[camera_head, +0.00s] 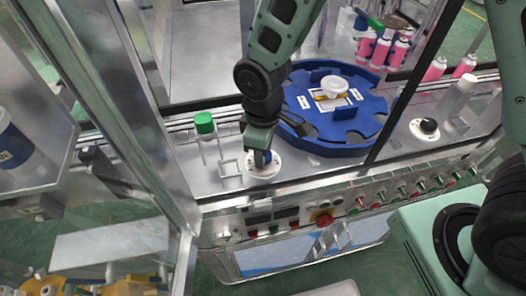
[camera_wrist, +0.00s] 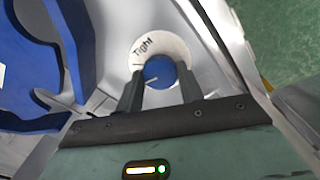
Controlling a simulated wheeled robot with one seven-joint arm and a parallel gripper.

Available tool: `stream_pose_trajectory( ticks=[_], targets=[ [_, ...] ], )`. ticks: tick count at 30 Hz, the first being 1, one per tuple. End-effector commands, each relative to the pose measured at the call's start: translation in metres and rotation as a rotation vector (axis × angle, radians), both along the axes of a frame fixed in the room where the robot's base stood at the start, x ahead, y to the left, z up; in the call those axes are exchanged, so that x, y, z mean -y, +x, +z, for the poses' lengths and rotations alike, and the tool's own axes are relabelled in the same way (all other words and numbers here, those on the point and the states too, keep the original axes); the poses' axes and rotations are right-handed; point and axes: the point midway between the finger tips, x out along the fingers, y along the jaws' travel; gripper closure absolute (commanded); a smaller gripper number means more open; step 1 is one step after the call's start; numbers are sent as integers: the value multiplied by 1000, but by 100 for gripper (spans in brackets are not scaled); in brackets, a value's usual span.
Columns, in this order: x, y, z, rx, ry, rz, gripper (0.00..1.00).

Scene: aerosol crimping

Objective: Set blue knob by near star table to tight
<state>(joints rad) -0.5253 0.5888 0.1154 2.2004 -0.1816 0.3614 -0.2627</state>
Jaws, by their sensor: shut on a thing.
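The blue knob (camera_wrist: 158,72) sits on a round white dial plate (camera_wrist: 172,43) marked "Tight". A white pointer line shows on the knob's face in the wrist view. My gripper (camera_wrist: 160,88) is shut on the knob, one finger on each side of it. In the head view the knob (camera_head: 266,157) is partly hidden by my gripper (camera_head: 261,158), which comes down from above. The blue star table (camera_head: 335,108) is right behind and to the right of the knob. It also shows at the left of the wrist view (camera_wrist: 28,70).
A green-capped post (camera_head: 204,123) and a small metal frame stand left of the knob. A black knob on a white plate (camera_head: 428,126) is to the right. A panel of buttons and switches (camera_head: 350,200) runs along the front. Pink cans (camera_head: 381,52) stand at the back.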

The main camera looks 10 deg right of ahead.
Motion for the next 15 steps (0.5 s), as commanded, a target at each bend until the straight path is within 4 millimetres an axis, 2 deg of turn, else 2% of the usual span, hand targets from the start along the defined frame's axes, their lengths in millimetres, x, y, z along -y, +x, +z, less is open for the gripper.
stream_pose_trajectory(
  ticks=[9, 15],
  targets=[
    [-1, 1, 0, 3, 1, -272, 86],
    [-1, 1, 1, 2, 2, -394, 86]
  ],
)
